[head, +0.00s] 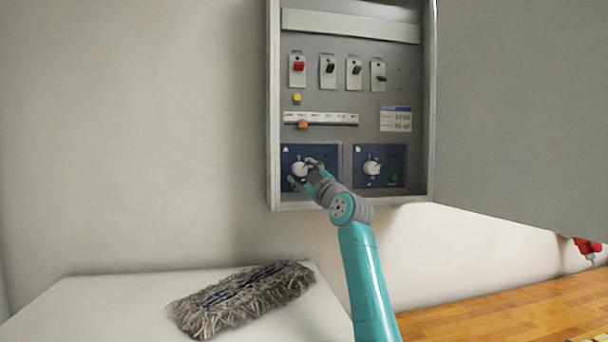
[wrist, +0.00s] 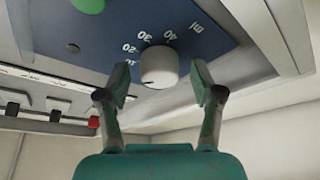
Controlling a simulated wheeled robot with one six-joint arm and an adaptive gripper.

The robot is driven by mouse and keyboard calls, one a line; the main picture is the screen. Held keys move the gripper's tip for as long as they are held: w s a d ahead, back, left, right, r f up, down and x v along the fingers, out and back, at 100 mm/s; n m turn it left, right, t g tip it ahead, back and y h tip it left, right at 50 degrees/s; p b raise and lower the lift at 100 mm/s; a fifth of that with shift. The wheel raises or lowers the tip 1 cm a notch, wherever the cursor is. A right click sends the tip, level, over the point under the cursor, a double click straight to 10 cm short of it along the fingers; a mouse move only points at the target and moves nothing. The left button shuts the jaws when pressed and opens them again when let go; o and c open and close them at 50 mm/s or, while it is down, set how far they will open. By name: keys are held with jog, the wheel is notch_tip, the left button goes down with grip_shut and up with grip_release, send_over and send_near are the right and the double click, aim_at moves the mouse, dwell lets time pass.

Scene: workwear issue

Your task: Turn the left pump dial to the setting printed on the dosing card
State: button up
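The left pump dial (head: 300,169) is a white round knob on a dark blue panel marked A. In the wrist view the knob (wrist: 158,68) shows close up, with printed numbers such as 20, 30 and 40 and "ml" around it. My gripper (wrist: 162,84) is open, one finger on each side of the knob with a visible gap to both. In the head view my gripper (head: 305,172) partly covers the dial. A white card with a blue header (head: 395,119) is on the panel above the right dial; its small text is not legible. The knob's pointer setting is unclear.
The right dial (head: 372,167) sits on its own blue panel with a green button (head: 394,177). Above are a slider strip (head: 320,118), a yellow button (head: 297,97) and several switches. The cabinet's open door (head: 520,110) stands at the right. A mop head (head: 240,298) lies below.

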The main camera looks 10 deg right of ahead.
jog(key=v, duration=1.2)
dwell(0.3)
jog(key=shift+s, duration=0.1)
